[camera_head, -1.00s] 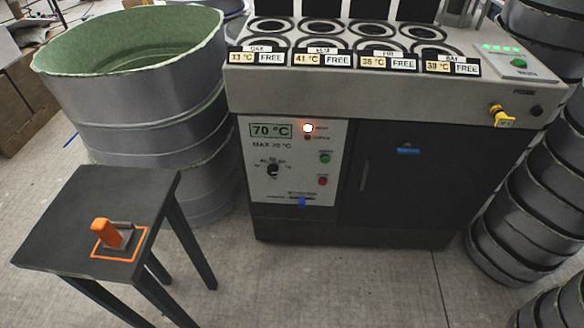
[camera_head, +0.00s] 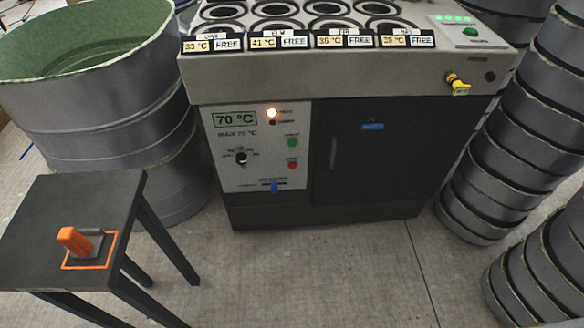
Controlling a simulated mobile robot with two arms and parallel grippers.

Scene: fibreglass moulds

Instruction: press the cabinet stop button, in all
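The cabinet (camera_head: 350,205) stands ahead, with a white control panel (camera_head: 225,172) on its front left. The red button (camera_head: 292,165), which looks like the stop button, sits low on the panel's right side, below a green button (camera_head: 292,142). A rotary knob (camera_head: 241,157) and a blue slider (camera_head: 274,188) are on the same panel. The dark cabinet door (camera_head: 390,160) looks shut. Neither of my grippers is in view.
A small dark table (camera_head: 50,215) with an orange-handled tool (camera_head: 75,241) stands at front left. A large grey drum (camera_head: 100,110) is behind it. Stacked dark round moulds (camera_head: 500,160) stand at right. The floor (camera_head: 320,270) before the cabinet is clear.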

